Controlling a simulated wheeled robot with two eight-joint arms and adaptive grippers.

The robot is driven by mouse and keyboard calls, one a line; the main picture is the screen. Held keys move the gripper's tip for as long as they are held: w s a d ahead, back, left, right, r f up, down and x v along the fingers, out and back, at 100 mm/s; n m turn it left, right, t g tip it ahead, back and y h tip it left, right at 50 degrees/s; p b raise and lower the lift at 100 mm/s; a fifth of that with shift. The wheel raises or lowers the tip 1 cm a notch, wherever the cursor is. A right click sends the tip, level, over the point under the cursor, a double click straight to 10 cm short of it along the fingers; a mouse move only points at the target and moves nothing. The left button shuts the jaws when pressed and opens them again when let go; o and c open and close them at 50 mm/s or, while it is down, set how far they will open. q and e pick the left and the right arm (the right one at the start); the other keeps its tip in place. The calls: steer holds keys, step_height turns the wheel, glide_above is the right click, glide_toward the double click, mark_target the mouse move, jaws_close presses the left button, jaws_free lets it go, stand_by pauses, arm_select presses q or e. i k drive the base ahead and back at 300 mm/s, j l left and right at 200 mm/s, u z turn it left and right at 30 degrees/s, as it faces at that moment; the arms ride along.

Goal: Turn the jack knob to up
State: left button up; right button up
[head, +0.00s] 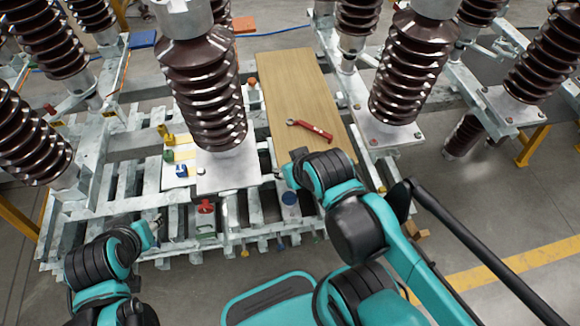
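No part can be told for certain as the jack knob. A red knob-like part (205,207) sits on the front of the grey steel frame, and a blue round part (290,198) sits to its right. My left gripper (158,220) is at the front left of the frame, left of the red part. My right gripper (280,175) is just above the blue part, near the lower left corner of the wooden board. Both grippers are small in view, and their finger gaps cannot be made out.
Tall brown ribbed insulators (203,90) rise from the frame. A wooden board (290,80) carries a red-handled tool (310,130). Yellow (165,134), green (168,156) and blue (181,171) parts sit on a pale plate at left. Open floor lies at lower right.

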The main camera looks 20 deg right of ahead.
mark_target(205, 208)
steer(key=i+j+z, duration=0.3)
steer(key=j+z, duration=0.15)
steer(key=j, duration=0.15)
steer(key=k, duration=1)
